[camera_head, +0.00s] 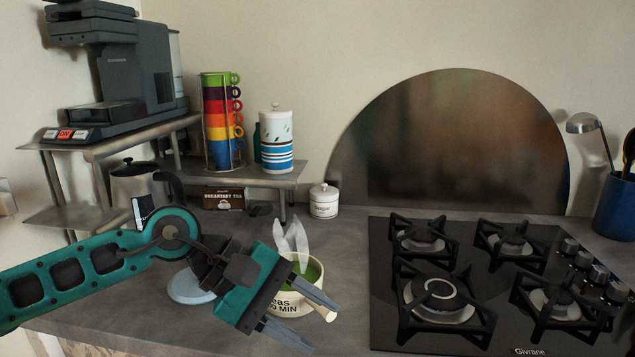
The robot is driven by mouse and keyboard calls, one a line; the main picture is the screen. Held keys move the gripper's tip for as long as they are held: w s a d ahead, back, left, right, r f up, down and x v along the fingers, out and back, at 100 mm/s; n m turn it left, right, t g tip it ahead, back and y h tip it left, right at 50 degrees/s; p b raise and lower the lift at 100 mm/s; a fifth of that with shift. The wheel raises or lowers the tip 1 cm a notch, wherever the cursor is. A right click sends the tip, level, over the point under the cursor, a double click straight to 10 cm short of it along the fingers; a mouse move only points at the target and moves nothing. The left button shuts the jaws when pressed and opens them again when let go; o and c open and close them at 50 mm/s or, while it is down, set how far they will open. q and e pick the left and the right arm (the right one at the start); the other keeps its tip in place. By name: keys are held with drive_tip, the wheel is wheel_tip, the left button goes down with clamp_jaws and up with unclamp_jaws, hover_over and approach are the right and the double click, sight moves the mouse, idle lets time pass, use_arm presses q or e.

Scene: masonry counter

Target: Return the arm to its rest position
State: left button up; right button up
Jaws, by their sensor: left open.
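My left arm comes in from the left in teal and black. Its gripper (309,324) is open, with its two grey fingers apart and nothing seen between them. It hangs over the counter (345,255), in front of a cream pot (312,301) with lettering and a green inside. The gripper hides part of the pot; I cannot tell whether they touch. A light, pale ear-shaped piece (291,240) stands up out of the pot. My right gripper does not show.
A black gas hob (385,300) fills the right. Behind my arm stand a kettle (137,185), a pale blue disc (186,288) and a shelf (270,179) with stacked cups (220,120) and a canister (276,143). A small white jar (323,202) stands at the back.

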use_arm(q)
drive_tip(key=s+d+r+n+t+h, duration=0.2)
drive_tip(key=d+r+n+t+h, duration=0.35)
drive_tip(key=r+n+h, duration=0.75)
drive_tip(key=w+a+f+n+t+y, duration=0.2)
drive_tip(key=a+f+n+t+y, duration=0.3)
drive_tip(key=n, duration=0.7)
drive_tip(key=w+a+f+n+t+y, duration=0.25)
drive_tip(key=a+n+t+y, duration=0.2)
drive_tip(key=n+y, duration=0.5)
drive_tip(key=w+a+f+n+t+y, duration=0.1)
drive_tip(key=a+f+n+t+y, duration=0.35)
drive_tip(key=n, duration=0.95)
drive_tip(key=s+a+f+n+g+y, duration=0.35)
drive_tip(key=a+f+n+g, duration=0.3)
drive_tip(key=f, duration=0.35)
drive_tip(key=s+a+f+n+g, duration=0.2)
drive_tip(key=s+f+n+g, duration=0.4)
drive_tip(key=s, duration=0.4)
drive_tip(key=s+a+f+n+g, duration=0.2)
drive_tip(key=s+f+n+g, duration=0.1)
drive_tip(key=s+f, duration=0.6)
drive_tip(key=w+d+f+t+h, duration=0.1)
drive_tip(key=w+d+f+t, duration=0.1)
drive_tip(key=w+f+t, duration=0.5)
drive_tip(key=shift+d+f+m, duration=0.2)
drive_tip(key=shift+d+m, duration=0.2)
drive_tip(key=shift+w, duration=0.1)
